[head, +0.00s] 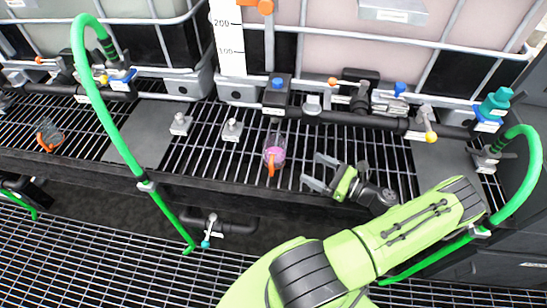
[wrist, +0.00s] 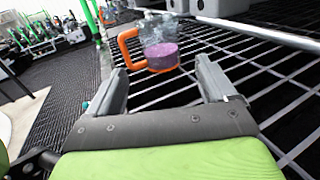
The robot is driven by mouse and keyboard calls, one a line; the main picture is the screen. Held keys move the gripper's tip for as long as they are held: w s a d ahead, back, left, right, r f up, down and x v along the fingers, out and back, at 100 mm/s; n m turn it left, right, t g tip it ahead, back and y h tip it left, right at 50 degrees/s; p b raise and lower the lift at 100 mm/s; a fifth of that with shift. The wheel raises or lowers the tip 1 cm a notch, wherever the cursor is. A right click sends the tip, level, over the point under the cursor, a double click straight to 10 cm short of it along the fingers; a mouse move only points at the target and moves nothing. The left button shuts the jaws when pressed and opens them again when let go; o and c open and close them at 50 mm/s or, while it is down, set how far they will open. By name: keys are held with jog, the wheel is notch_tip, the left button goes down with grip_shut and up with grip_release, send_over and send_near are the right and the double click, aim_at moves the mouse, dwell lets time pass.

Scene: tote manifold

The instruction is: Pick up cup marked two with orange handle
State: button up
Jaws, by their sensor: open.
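A clear cup (head: 274,153) with purple contents and an orange handle stands on the grating shelf in the middle of the head view. In the wrist view the same cup (wrist: 160,54) is ahead of the fingertips, its handle to the left. I cannot read a number on it. Another dark, see-through cup (head: 50,132) with an orange handle is on the grating at the far left. My gripper (head: 313,173) is open and empty, to the right of the purple cup and apart from it. My gripper (wrist: 162,74) spreads its two fingers on either side of the cup's line.
Pipes with valves (head: 345,116) run behind the cup, below caged tanks. Two small grey fittings (head: 231,130) stand on the grating to its left. A green hose (head: 113,128) arches at the left. The shelf's front edge (head: 215,184) is close to the cup.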

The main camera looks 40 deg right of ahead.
aim_at(284, 155)
jog(key=b+x, duration=0.1)
jog(key=x, duration=1.3)
jog(key=shift+s+a+f+b, duration=0.1)
jog(key=shift+a+f+b, duration=0.05)
jog(key=shift+b, duration=0.2)
jog(key=c, duration=0.9)
